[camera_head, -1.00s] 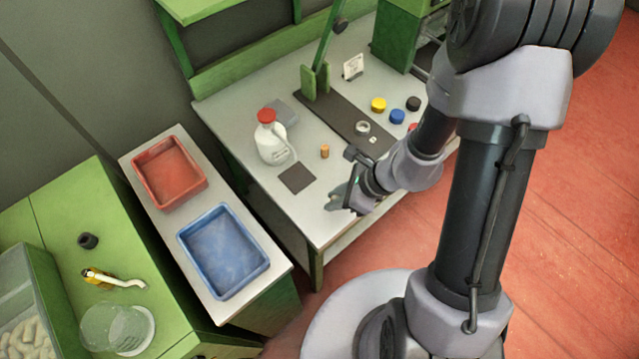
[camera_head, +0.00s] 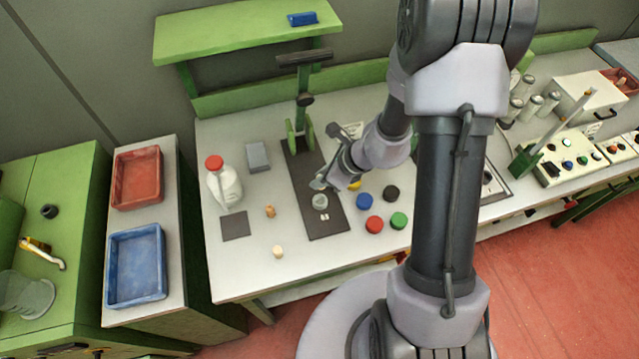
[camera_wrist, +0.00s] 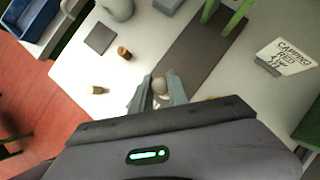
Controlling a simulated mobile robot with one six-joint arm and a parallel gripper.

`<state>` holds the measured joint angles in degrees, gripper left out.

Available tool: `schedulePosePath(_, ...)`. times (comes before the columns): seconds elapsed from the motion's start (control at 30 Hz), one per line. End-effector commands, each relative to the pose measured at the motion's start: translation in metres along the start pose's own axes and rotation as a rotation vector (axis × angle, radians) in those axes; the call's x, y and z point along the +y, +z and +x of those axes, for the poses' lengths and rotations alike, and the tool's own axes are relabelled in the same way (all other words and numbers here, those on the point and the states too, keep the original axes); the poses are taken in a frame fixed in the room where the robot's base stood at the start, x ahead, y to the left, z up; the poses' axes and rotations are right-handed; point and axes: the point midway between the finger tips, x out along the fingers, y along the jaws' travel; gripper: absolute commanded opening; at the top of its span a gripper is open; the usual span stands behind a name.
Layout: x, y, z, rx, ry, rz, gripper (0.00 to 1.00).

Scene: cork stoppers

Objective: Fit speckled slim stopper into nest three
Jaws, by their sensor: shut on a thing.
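My gripper (camera_head: 319,183) is over the dark strip, just behind a small grey ring (camera_head: 320,200). In the wrist view its fingers (camera_wrist: 158,92) are shut around a small rounded thing (camera_wrist: 159,84), pale brown on top. The fingers hide most of it, so I cannot tell if it is speckled. A brown stopper (camera_head: 270,211) stands by the dark square pad and shows in the wrist view (camera_wrist: 124,53). A paler stopper (camera_head: 278,251) is nearer the front edge, also in the wrist view (camera_wrist: 98,90). I cannot make out a numbered nest.
The dark strip (camera_head: 325,228) runs to a green lever press (camera_head: 302,125). Blue (camera_head: 364,201), black, red and green caps lie to its right. A white red-capped bottle (camera_head: 225,185) and grey block (camera_head: 257,157) stand left. The front left table is mostly clear.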

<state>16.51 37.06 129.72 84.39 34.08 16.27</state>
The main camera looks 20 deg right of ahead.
Motion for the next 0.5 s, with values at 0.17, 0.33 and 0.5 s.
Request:
schedulePosePath(0.17,-0.001,-0.002,0.003,0.000,-0.002,0.005,0.00)
schedulePosePath(0.33,-0.001,-0.009,0.015,0.000,-0.002,0.005,0.00)
schedulePosePath(0.5,-0.001,-0.021,0.033,0.000,-0.002,0.005,0.00)
